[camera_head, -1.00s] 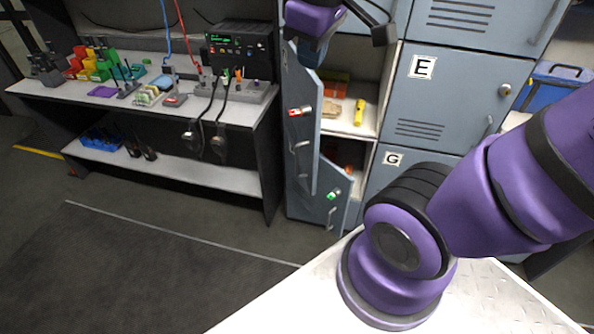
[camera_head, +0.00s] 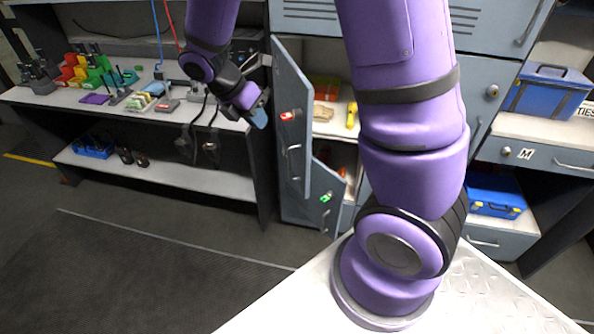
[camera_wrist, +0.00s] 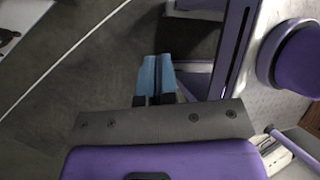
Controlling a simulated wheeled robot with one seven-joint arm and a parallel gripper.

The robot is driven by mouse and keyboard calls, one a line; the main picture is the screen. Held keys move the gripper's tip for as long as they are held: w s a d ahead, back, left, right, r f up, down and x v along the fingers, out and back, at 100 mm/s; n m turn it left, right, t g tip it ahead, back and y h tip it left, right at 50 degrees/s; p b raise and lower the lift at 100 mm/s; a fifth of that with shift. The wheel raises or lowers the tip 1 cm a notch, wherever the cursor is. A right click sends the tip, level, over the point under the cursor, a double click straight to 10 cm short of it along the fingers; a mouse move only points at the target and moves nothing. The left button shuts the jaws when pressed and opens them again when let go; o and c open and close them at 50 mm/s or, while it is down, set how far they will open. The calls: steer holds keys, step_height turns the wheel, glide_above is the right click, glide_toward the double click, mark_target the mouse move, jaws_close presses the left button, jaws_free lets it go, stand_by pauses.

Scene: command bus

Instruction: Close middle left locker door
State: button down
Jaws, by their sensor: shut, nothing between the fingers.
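The middle left locker door (camera_head: 292,150) is grey-blue with a red-marked lock and a bar handle. It stands wide open, swung out towards me, in the head view. The middle left compartment (camera_head: 336,127) behind it is exposed. My gripper (camera_head: 260,118) is just left of the door, on its outer side, with its blue fingertips pointing down and right. I cannot tell whether they touch the door. In the wrist view the blue fingers (camera_wrist: 157,76) are together with nothing between them. Which locker part shows beside them there is unclear.
The lower left door (camera_head: 328,195), with a green-marked lock, is also open below. A yellow item (camera_head: 352,115) and a tan item (camera_head: 323,113) lie on the compartment shelf. A workbench (camera_head: 215,183) stands close on the left. My arm covers part of the right lockers.

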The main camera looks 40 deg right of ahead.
step_height(320, 180, down, 15)
steer(key=w+n+g+h, duration=0.1)
steer(key=w+n+h, duration=0.15)
steer(key=n, duration=0.75)
glide_toward(305, 174)
steer(key=shift+h, duration=0.45)
steer(key=f, duration=0.1)
steer(key=d+f, duration=0.1)
steer(key=f, duration=0.1)
steer(key=s+d+f, duration=0.1)
steer(key=f, duration=0.1)
steer(key=shift+d, duration=0.15)
steer(key=shift+s+d, duration=0.4)
steer(key=shift+d, duration=0.45)
steer(key=shift+d, duration=0.1)
